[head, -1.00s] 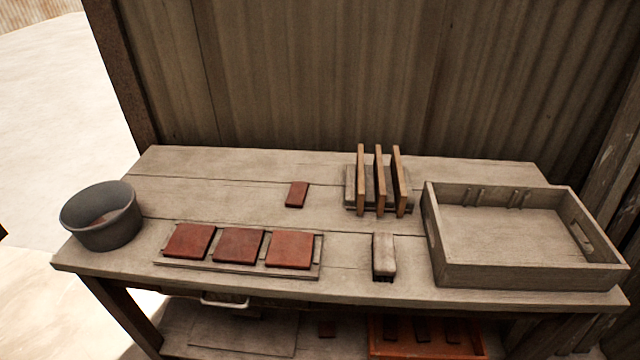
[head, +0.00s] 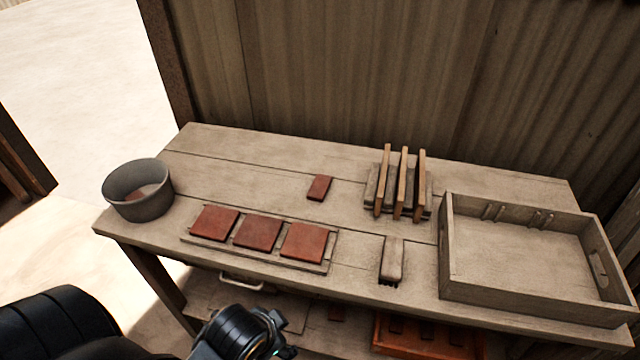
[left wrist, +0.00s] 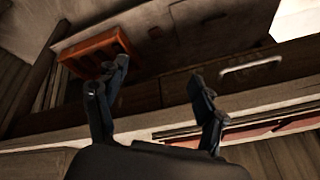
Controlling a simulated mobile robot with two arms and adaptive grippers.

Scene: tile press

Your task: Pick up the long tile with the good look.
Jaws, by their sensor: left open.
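In the head view three square red tiles lie in a row on a thin board (head: 255,257): left (head: 214,222), middle (head: 257,233) and right (head: 304,241). A smaller oblong red tile (head: 319,187) lies flat behind them. Three long tan slabs stand on edge in a slotted rack (head: 428,205): left (head: 383,180), middle (head: 401,183) and right (head: 420,184). I cannot tell their faces' look from here. My left gripper is open and empty in the left wrist view (left wrist: 160,70), below the table's front edge; it partly shows in the head view (head: 282,335).
A grey bucket (head: 139,205) with something reddish inside stands at the table's left end. A wooden tray (head: 540,297) stands at the right. A brush (head: 391,258) lies before the rack. An orange crate (head: 400,347) and a drawer handle (head: 241,282) are below the tabletop.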

